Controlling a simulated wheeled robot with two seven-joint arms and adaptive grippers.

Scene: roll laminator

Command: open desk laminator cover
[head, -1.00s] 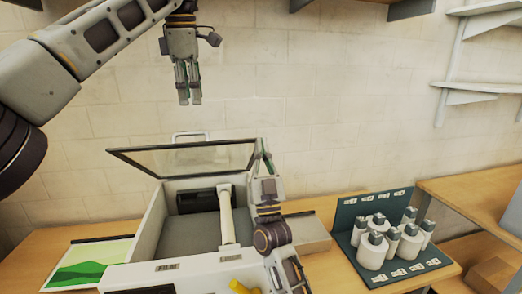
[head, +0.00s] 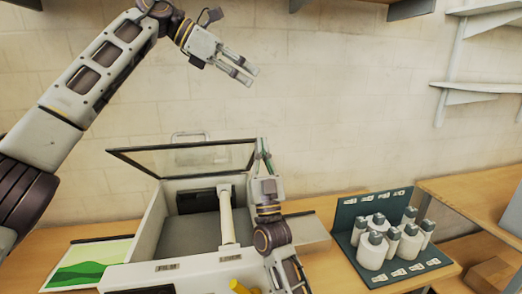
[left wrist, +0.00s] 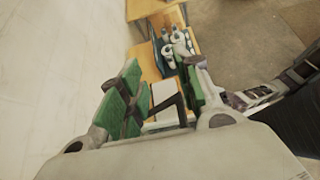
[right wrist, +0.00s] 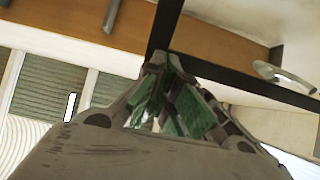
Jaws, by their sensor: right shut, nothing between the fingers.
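The laminator (head: 148,240) stands on the table with its cover (head: 112,151) raised and tilted above the body. The cover is a clear panel in a dark frame, with a pale handle (head: 190,134) at its far edge. The open body shows a white roller (head: 227,215) and a grey bed. My right gripper (head: 265,150) is shut and empty at the cover's right end; I cannot tell whether it touches the frame. The frame (right wrist: 235,78) and handle (right wrist: 285,76) also show in the right wrist view. My left gripper (head: 250,76) is open and empty, high above the cover.
A green-and-white picture sheet (head: 92,262) lies left of the laminator. A dark stand (head: 346,213) with several white bottles is to the right. Wall shelves (head: 470,88) are at upper right. The wall space around my left gripper is clear.

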